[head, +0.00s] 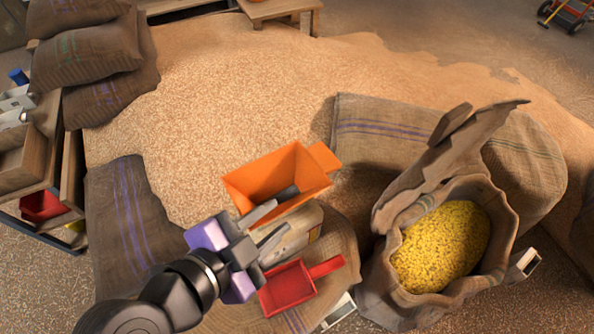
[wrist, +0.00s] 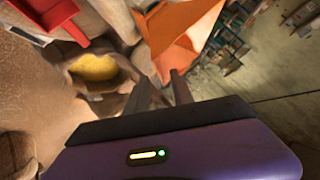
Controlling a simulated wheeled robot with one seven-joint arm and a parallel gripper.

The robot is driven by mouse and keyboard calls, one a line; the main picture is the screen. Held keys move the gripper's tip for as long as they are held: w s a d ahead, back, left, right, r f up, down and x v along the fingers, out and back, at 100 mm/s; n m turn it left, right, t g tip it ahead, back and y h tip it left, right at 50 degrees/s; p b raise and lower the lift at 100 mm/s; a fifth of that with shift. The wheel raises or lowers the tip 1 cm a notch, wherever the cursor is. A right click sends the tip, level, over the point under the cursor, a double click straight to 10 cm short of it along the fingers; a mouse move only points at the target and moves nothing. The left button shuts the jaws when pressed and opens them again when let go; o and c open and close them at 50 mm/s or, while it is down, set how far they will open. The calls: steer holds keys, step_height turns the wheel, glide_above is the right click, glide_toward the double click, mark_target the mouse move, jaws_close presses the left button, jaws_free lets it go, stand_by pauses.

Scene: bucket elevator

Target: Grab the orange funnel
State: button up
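The orange funnel (head: 262,175) is a boxy, open-topped vessel with a tab on its right side, in the middle of the head view. It also shows at the top of the wrist view (wrist: 182,28). My gripper (head: 281,214) is at the funnel's near side, with its fingers apart and nothing seen between them. One finger overlaps the funnel's near wall in the head view; I cannot tell whether they touch. In the wrist view my fingertips (wrist: 160,78) lie just below the funnel's edge. A grey piece shows inside the funnel.
A red scoop (head: 288,287) lies close to my gripper on a sack. An open sack of yellow grain (head: 440,247) stands to the right, its flap (head: 430,170) raised. Stacked sacks (head: 90,55) are at the left. Loose grain (head: 230,95) spreads behind the funnel.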

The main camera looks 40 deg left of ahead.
mark_target(294, 203)
steer(key=p+x, duration=0.1)
steer(key=x, duration=0.6)
steer(key=shift+w+f+p, duration=0.2)
steer(key=shift+f+p, duration=0.05)
steer(key=shift+p, duration=0.1)
jaws_close()
steer(key=shift+f, duration=0.1)
stand_by(1.0)
